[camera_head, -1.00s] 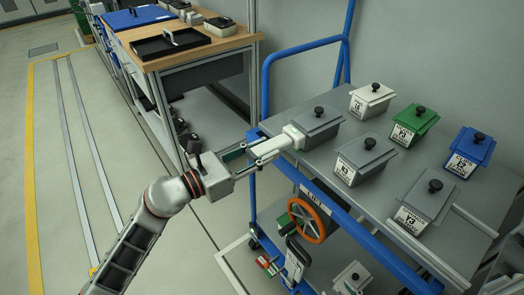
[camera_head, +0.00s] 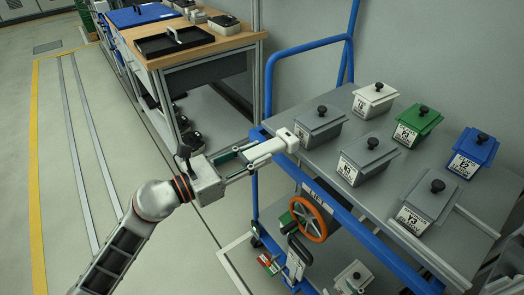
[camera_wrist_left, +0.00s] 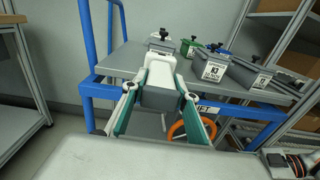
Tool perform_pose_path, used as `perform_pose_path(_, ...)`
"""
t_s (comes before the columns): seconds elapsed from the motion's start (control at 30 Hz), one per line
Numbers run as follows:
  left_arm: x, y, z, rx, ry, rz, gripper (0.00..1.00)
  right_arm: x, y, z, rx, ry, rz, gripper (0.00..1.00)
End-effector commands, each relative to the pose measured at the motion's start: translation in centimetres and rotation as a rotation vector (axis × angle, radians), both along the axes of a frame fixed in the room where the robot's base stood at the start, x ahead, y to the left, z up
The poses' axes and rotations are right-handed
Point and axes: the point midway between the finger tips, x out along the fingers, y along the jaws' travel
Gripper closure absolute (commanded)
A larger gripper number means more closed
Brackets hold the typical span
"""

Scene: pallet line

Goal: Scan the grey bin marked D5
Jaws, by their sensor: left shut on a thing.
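My left gripper (camera_head: 236,163) is shut on a white and grey handheld scanner (camera_head: 268,150), which also shows between the green fingers in the left wrist view (camera_wrist_left: 158,88). The scanner's head points at a grey bin (camera_head: 318,124) at the left edge of the cart top and stands just in front of it. Part of this bin's white label shows beside the scanner head, but I cannot read it. A second grey bin (camera_head: 367,162) has a label that looks like N3 or K3. A third grey bin (camera_head: 429,207) reads Y3.
The bins stand on a grey cart top (camera_head: 340,215) with a blue frame. White (camera_head: 374,100), green (camera_head: 417,124) and blue (camera_head: 472,152) bins stand behind. An orange wheel (camera_head: 307,219) hangs below the front edge. A wooden bench (camera_head: 200,46) with a black tray stands at the back left.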

Motion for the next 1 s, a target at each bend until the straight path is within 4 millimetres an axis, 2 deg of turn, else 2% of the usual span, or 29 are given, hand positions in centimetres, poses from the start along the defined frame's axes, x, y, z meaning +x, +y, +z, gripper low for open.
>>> perform_pose_path(0.5, -2.4, 3.8, 0.1, 0.000, -0.002, 0.001, 1.00, -0.2, 0.0, -0.3, 0.000, 0.004, 0.000, 0.60)
perform_pose_path(1.0, -2.6, 4.1, 0.2, -0.001, -0.003, 0.001, 1.00, -0.2, 0.0, -0.3, 0.000, 0.005, 0.000, 0.60)
